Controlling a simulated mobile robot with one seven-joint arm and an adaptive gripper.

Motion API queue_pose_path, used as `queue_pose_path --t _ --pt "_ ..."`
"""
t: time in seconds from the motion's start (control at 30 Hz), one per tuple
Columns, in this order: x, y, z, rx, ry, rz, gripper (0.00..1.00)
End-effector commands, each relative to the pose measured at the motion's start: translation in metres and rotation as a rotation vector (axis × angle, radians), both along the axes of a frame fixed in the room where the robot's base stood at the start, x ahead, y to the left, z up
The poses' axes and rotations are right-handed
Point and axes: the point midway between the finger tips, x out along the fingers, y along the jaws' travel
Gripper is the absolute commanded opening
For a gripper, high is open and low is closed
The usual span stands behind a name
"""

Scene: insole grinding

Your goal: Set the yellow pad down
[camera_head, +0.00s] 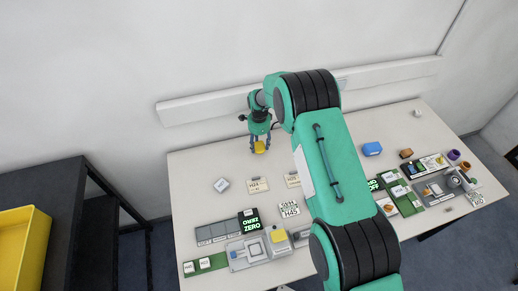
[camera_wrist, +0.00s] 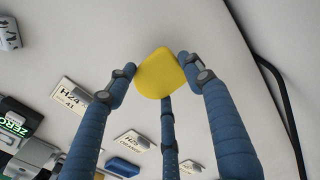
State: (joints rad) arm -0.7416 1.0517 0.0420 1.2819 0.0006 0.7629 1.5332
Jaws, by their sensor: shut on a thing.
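The yellow pad (camera_head: 260,147) is held at the far side of the white table (camera_head: 205,170), near the wall. In the wrist view the yellow pad (camera_wrist: 160,74) sits between the blue fingers of my gripper (camera_wrist: 158,80), with fingertips touching its edges. My gripper (camera_head: 259,142) points down and is shut on the pad. Whether the pad touches the tabletop cannot be told. The tabletop around it is bare.
Labelled cards H24 (camera_head: 257,185) and H25 (camera_head: 292,180) lie in front of my gripper. A small white block (camera_head: 222,185) is left of them. A grinding device with a yellow part (camera_head: 279,237) stands at the front. A blue block (camera_head: 372,149) is to the right. A black cable (camera_wrist: 278,85) runs beside my gripper.

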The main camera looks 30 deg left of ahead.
Motion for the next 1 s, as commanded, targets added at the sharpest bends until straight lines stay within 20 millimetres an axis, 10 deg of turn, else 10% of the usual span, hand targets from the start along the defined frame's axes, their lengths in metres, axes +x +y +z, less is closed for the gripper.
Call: queue_pose_path --t 1.0 --pt "0.001 0.001 -0.036 0.0 0.0 0.0 0.41"
